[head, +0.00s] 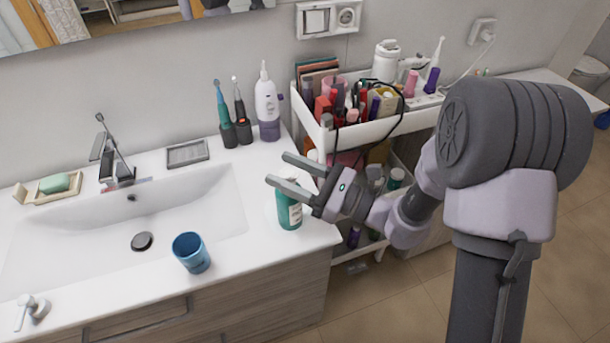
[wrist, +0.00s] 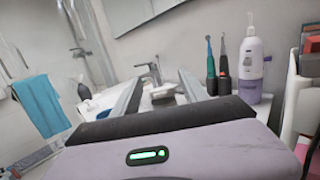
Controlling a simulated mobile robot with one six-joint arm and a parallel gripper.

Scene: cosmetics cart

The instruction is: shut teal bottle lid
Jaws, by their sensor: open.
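The teal bottle (head: 289,213) stands upright near the right front corner of the sink counter. It has a white label, and its top is partly hidden behind my gripper, so I cannot tell how its lid stands. My gripper (head: 275,169) is open, with its two fingers apart and pointing left, just above the bottle's top in the head view. The bottle does not show clearly in the wrist view.
A blue cup (head: 191,253) stands at the sink's front edge. Electric toothbrushes (head: 241,128) and a white-purple dispenser (head: 267,105) stand behind, by the wall. A crowded white cart (head: 326,143) is right of the counter. Counter space left of the bottle is clear.

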